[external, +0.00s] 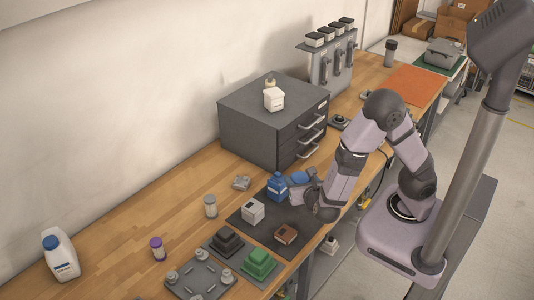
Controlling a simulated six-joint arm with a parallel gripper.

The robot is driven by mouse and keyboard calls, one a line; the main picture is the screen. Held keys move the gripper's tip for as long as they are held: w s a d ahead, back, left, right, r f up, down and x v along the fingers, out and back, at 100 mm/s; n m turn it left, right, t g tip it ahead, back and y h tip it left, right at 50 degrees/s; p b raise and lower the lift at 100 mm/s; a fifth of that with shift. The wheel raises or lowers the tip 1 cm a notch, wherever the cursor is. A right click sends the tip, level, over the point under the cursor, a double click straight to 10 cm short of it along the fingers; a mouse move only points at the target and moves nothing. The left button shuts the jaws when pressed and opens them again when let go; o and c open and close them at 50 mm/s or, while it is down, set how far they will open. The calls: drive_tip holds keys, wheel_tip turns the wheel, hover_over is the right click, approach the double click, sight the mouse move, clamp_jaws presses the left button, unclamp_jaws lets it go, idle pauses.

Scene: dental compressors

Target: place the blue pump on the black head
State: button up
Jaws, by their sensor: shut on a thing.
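The blue pump (277,187) is a small blue block on or just above the dark mat, left of my gripper. My gripper (291,187) reaches in from the right and is shut on the blue pump; the fingertips are small and partly hidden. The black head (228,241) is a dark stepped block on a grey base, to the front left of the pump. Whether the pump touches the mat cannot be told.
A green stepped block (260,262) sits beside the black head. White (253,211) and brown (286,234) blocks stand on the dark mat. A grey plate with pegs (200,279) lies in front. A grey drawer cabinet (262,137) stands behind. The wooden table (120,215) is fairly clear at left.

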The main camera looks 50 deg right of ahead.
drive_tip(key=w+a+r+n+y+b, duration=0.1)
drive_tip(key=w+a+r, duration=0.2)
drive_tip(key=a, duration=0.5)
drive_tip(key=w+a+r+n+t+y, duration=0.1)
drive_tip(key=w+a+r+n+y, duration=0.1)
drive_tip(key=w+a, duration=0.3)
drive_tip(key=w+a+r+n+t+y+b, duration=0.1)
drive_tip(key=w+a+r, duration=0.3)
drive_tip(key=a, duration=0.7)
drive_tip(key=shift+w+a+n+y+b, duration=0.3)
drive_tip(key=shift+w+a+n+y, duration=0.1)
drive_tip(key=shift+n+y, duration=0.3)
drive_tip(key=shift+r, duration=0.1)
wheel_tip(320, 180, down, 10)
drive_tip(key=p, duration=0.2)
